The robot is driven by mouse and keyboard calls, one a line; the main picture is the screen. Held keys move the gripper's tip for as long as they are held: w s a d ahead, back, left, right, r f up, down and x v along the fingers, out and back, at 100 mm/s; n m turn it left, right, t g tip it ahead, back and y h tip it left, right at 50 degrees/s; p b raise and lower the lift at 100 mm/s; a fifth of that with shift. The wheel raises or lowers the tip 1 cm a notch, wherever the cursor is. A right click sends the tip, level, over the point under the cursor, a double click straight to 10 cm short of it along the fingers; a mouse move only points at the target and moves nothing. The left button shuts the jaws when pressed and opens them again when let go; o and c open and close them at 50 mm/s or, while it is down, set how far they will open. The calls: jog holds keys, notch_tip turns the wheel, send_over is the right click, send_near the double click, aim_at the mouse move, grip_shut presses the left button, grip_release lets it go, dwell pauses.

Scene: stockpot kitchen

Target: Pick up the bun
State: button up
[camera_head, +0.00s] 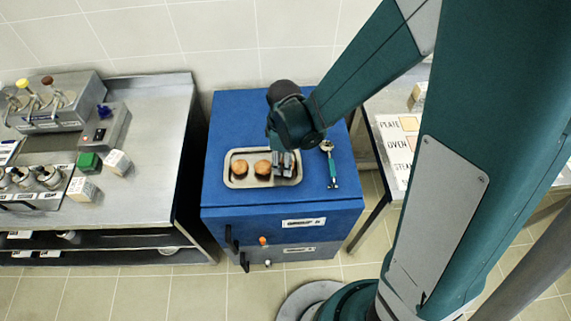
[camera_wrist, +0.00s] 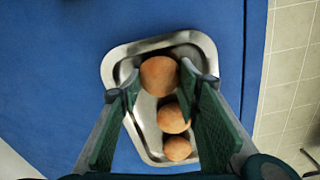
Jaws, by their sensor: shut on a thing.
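Three round brown buns are on or over a metal tray (camera_wrist: 212,48); the tray also shows in the head view (camera_head: 233,155). In the wrist view my gripper (camera_wrist: 160,78) is shut on the bun at the tray's far end (camera_wrist: 159,74), with a fingertip on each side of it. I cannot tell whether this bun is clear of the tray. The middle bun (camera_wrist: 172,118) and the near bun (camera_wrist: 177,149) lie in the tray. In the head view my gripper (camera_head: 284,165) is over the tray's right part and hides the held bun; the other two (camera_head: 263,168) (camera_head: 239,168) show.
The tray sits on a blue cabinet (camera_head: 225,120). A utensil with a teal handle (camera_head: 331,170) lies right of the tray. A steel counter (camera_head: 150,150) with dispensers and small boxes stands left. A table with labelled cards (camera_head: 400,140) stands right. A tiled wall is behind.

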jog(key=shift+r, duration=0.1)
notch_tip(320, 180, up, 10)
jog(key=p, duration=0.1)
jog(key=shift+p, duration=0.35)
dwell(0.5)
jog(key=shift+a, duration=0.1)
dwell(0.8)
jog(key=w+a+r+p, duration=0.1)
jog(key=w+a, duration=0.6)
jog(key=a, duration=0.4)
jog(key=w+a+r+p, duration=0.1)
jog(key=w+a+r, duration=0.1)
jog(key=w+a, duration=0.65)
jog(key=a+p, duration=0.2)
jog(key=a, duration=2.7)
jog(key=shift+w+a+f, duration=0.3)
jog(key=shift+a, duration=0.05)
